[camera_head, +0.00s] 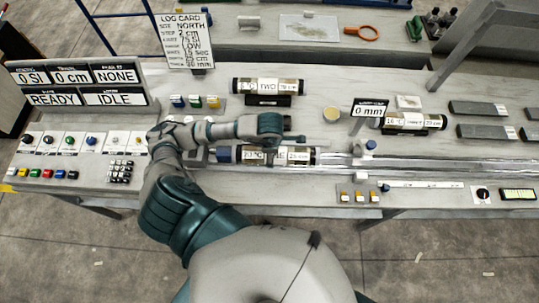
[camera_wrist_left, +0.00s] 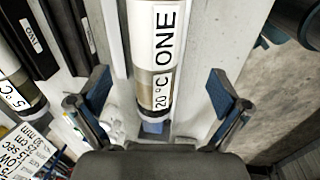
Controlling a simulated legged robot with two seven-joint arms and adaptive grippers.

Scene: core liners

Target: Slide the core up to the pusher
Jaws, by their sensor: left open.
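Core ONE (camera_head: 299,156), a tube with pale and brown bands and a "20 °C" label, lies along the metal rail in the head view. It also shows in the wrist view (camera_wrist_left: 150,60), running between the fingers. A blue block (camera_head: 224,154), apparently the pusher, is at its left end. The block also shows in the wrist view (camera_wrist_left: 153,127), partly hidden by my gripper's body; I cannot tell whether it touches the core. My left gripper (camera_wrist_left: 160,92) is open, with one blue-padded finger on each side of the core, apart from it. My right gripper is not in view.
Core TWO (camera_head: 268,86) lies on a dark cradle behind, and another core (camera_head: 413,121) lies to the right. A "0 mm" sign (camera_head: 368,110) stands behind the rail (camera_head: 430,168). Button panels (camera_head: 75,142) fill the left side. A log card (camera_head: 184,40) stands at the back.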

